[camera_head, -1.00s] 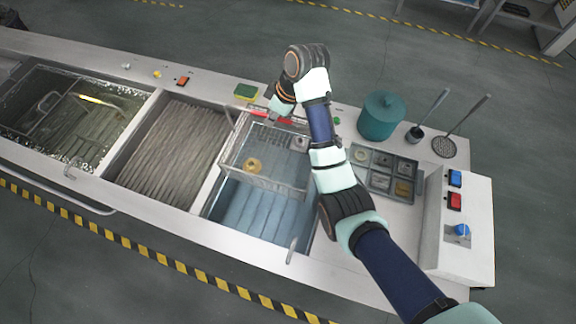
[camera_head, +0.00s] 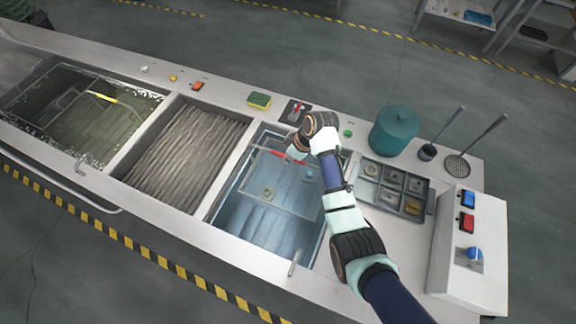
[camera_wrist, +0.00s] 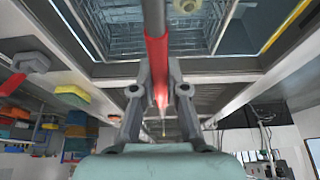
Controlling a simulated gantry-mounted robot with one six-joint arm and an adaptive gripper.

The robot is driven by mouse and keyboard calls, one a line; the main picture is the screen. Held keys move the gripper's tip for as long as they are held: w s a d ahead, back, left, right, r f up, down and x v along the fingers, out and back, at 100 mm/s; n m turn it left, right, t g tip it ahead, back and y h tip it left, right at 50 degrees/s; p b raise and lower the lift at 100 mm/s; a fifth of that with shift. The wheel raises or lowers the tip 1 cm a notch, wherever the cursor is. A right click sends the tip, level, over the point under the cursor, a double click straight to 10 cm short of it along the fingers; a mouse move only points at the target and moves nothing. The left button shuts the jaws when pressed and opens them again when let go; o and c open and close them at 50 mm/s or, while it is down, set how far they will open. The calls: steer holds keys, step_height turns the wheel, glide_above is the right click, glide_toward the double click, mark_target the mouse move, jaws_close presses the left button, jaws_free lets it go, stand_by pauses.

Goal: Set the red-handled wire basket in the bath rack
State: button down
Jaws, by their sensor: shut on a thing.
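The wire basket (camera_head: 285,207) is low inside the blue bath (camera_head: 236,212), the right-hand basin, its mesh faint against the blue. A small yellowish ring-shaped part (camera_head: 268,194) shows in it. My gripper (camera_head: 294,153) is over the bath's back edge, shut on the red handle (camera_head: 277,154). In the wrist view my gripper (camera_wrist: 160,92) has its fingers on either side of the red handle (camera_wrist: 156,60), with basket mesh (camera_wrist: 125,38) beyond. I cannot make out the bath rack or whether the basket rests on it.
A yellow-handled basket (camera_head: 101,96) sits in the far-left tank. The middle basin (camera_head: 182,150) has a rippled grey surface. A sponge (camera_head: 259,100) lies behind the bath. A parts tray (camera_head: 392,187), teal pot (camera_head: 395,131) and switch box (camera_head: 468,240) stand to the right.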

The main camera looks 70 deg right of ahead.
steer(key=shift+f+b, duration=0.4)
steer(key=shift+f, duration=2.15)
steer(key=c, duration=1.2)
jaws_free()
steer(key=p+v, duration=0.2)
steer(key=v, duration=1)
steer(key=shift+d, duration=0.1)
